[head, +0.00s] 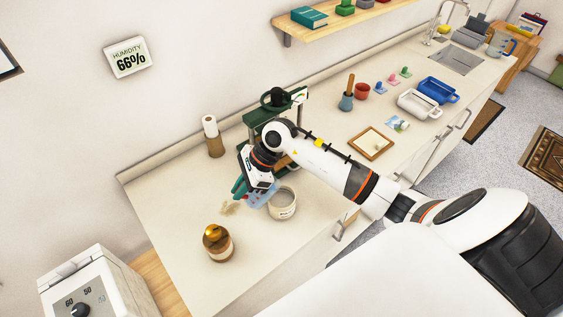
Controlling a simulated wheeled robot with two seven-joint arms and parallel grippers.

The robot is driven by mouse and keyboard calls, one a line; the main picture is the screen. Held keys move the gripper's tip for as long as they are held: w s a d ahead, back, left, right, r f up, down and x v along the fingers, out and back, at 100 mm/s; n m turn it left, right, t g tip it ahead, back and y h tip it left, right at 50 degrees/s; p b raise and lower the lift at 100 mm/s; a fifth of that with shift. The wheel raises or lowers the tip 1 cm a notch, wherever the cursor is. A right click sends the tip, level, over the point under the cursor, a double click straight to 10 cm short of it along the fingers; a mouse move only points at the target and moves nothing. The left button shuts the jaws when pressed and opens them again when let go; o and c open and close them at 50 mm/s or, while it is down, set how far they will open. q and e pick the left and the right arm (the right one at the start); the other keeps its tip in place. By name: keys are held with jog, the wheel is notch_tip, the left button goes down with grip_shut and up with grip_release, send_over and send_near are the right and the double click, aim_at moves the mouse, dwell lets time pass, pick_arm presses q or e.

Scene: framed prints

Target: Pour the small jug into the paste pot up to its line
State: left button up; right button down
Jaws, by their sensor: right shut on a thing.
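The paste pot (283,209) is a whitish round pot with a label, standing on the counter near its front edge. My right gripper (243,188) is shut on the small jug (263,196), a pale blue see-through vessel. The jug is just left of the pot, close to its rim. I cannot tell how far the jug is tilted or whether anything flows. The pot's line and the level inside are too small to read. The gripper and wrist hide part of the jug. My left gripper is out of view.
A green press (262,118) stands behind my right wrist. A brown jar with a gold lid (217,241) stands at the front left, and a paper roll (212,136) at the back. A wooden frame (371,143) and trays (418,104) lie to the right. The left counter is mostly clear.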

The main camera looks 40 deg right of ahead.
jog(key=shift+s+d+r+y, duration=0.1)
jog(key=shift+d+r+y, duration=0.2)
jog(key=shift+d, duration=0.05)
dwell(0.4)
jog(key=shift+s+d+r+t+y, duration=0.15)
jog(key=shift+d+r+t+y, duration=0.3)
jog(key=shift+r+y, duration=0.35)
dwell(1.7)
jog(key=shift+s+d+y+b, duration=0.1)
jog(key=shift+d+y+b, duration=0.25)
jog(key=shift+y, duration=0.45)
dwell(1.4)
jog(key=shift+d+f+b, duration=0.1)
jog(key=shift+d+b, duration=0.1)
jog(key=shift+b, duration=0.25)
jog(key=shift+s+d+f+t+y+b, duration=0.15)
jog(key=shift+d+t+y+b, duration=0.6)
jog(key=shift+b, duration=1.55)
